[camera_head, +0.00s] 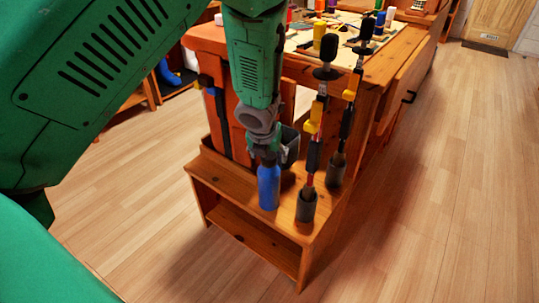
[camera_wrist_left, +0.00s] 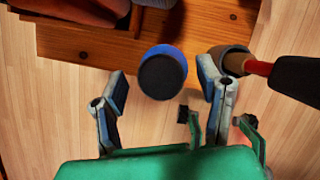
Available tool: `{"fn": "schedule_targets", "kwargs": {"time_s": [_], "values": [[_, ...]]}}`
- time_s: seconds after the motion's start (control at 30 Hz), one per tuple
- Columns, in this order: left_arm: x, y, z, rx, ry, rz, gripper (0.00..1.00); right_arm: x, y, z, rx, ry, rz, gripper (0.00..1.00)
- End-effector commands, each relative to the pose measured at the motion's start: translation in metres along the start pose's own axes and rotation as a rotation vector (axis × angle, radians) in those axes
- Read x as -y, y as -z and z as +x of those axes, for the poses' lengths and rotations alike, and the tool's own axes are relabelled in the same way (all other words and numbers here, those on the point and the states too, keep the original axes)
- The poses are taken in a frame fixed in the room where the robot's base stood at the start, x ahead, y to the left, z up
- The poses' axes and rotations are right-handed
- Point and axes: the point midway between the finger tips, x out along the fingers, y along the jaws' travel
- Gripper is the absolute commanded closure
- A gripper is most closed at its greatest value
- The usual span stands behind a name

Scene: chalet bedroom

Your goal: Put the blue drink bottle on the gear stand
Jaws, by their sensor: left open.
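The blue drink bottle (camera_head: 268,187) appears to stand upright on the low wooden gear stand (camera_head: 232,180), close to its front edge. My left gripper (camera_head: 267,152) is open, pointing down just above the bottle's top. In the left wrist view, the bottle (camera_wrist_left: 163,73) shows its dark round top between the spread fingertips, with a gap on each side. The stand's wooden top (camera_wrist_left: 110,43) shows behind it. The gripper hides part of the bottle's top in the head view. My right gripper is not in view.
Two ski poles or similar upright tools stand in dark cups (camera_head: 306,204) right of the bottle. A dark grey container (camera_head: 290,148) is behind the gripper. A wooden workbench (camera_head: 385,70) holding small items rises behind. The floor in front and to the right is clear.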

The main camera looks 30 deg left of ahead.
Motion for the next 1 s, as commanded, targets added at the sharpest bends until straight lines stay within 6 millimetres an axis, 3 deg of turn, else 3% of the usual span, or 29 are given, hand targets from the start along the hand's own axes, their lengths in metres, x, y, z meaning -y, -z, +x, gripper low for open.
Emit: {"fn": "schedule_targets", "kwargs": {"time_s": [0.2,0.4,0.6,0.77,0.87,0.97,1.0], "values": [[0.000,-0.003,-0.053,0.002,0.000,0.000,0.40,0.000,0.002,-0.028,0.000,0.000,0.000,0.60],[0.000,-0.002,-0.091,0.001,0.000,0.001,0.40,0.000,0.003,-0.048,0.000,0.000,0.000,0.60],[0.000,-0.001,-0.109,0.000,0.000,0.000,0.40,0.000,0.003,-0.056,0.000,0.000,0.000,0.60],[0.000,0.000,-0.110,-0.001,0.000,-0.003,0.40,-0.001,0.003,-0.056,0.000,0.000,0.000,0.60],[0.001,0.017,-0.101,-0.037,0.012,-0.090,0.40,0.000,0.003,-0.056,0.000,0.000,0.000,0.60],[0.003,0.065,-0.078,-0.143,0.034,-0.388,0.40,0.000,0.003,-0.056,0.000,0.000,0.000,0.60],[0.003,0.093,-0.067,-0.200,0.033,-0.570,0.40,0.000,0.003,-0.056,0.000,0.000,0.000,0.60]]}}
